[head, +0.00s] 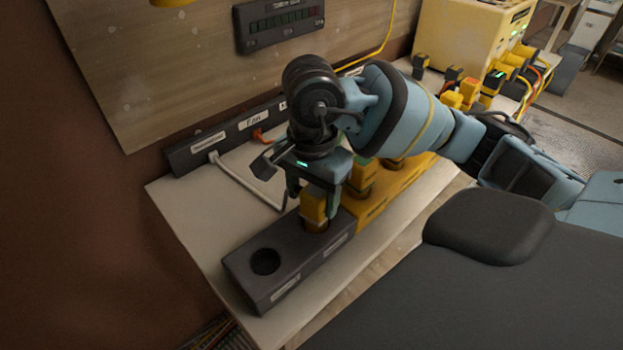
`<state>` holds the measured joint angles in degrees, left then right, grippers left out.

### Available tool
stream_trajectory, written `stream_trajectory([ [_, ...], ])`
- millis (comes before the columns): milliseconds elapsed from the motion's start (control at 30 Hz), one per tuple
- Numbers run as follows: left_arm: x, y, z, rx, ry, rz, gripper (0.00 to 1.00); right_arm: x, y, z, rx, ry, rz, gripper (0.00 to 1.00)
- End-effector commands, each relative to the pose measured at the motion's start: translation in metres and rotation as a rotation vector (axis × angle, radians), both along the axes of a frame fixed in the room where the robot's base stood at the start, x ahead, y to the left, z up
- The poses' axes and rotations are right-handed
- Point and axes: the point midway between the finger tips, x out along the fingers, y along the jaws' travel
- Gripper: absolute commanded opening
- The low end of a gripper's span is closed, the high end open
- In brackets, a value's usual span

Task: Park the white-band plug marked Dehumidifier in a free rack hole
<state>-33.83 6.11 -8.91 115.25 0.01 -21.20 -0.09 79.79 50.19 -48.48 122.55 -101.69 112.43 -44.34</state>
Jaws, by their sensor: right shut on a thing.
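My right gripper (315,197) points down over the dark grey part of the rack (290,283) and is shut on a yellow plug (313,209). The plug's lower end is at a position in the dark block, beside an empty round hole (265,262). I cannot tell whether it is fully seated. No white band or marking is readable on it; the fingers cover part of it. A white cable (245,183) runs from the leftmost label on the wall strip (208,142) toward the gripper. My left gripper is not in view.
The rack's yellow part (375,208) holds another yellow plug (362,177) right behind the gripper. A dark labelled strip (235,132) runs along the wall. A yellow machine (455,45) with several plugs stands at the back right. The white tabletop (195,222) is clear at left.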

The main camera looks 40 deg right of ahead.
Motion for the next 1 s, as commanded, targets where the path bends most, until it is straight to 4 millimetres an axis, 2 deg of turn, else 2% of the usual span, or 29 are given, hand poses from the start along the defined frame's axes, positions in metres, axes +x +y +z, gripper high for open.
stream_trajectory([
  [167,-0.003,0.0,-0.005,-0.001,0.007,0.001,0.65,0.0,0.0,-0.006,0.0,0.0,0.0,0.33],
  [200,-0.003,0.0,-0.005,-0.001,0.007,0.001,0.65,0.0,0.0,-0.005,0.0,-0.001,0.0,0.61],
  [400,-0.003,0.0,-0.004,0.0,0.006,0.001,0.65,0.0,0.0,-0.004,0.0,-0.001,0.0,0.84],
  [733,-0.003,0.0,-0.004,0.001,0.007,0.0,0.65,0.0,0.0,-0.003,0.0,-0.001,0.0,0.84],
  [867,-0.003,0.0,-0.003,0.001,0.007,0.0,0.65,0.001,0.0,0.014,0.001,-0.005,0.001,0.84],
  [1000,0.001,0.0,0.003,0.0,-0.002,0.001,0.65,0.001,0.0,0.04,-0.001,-0.009,-0.001,0.84],
])
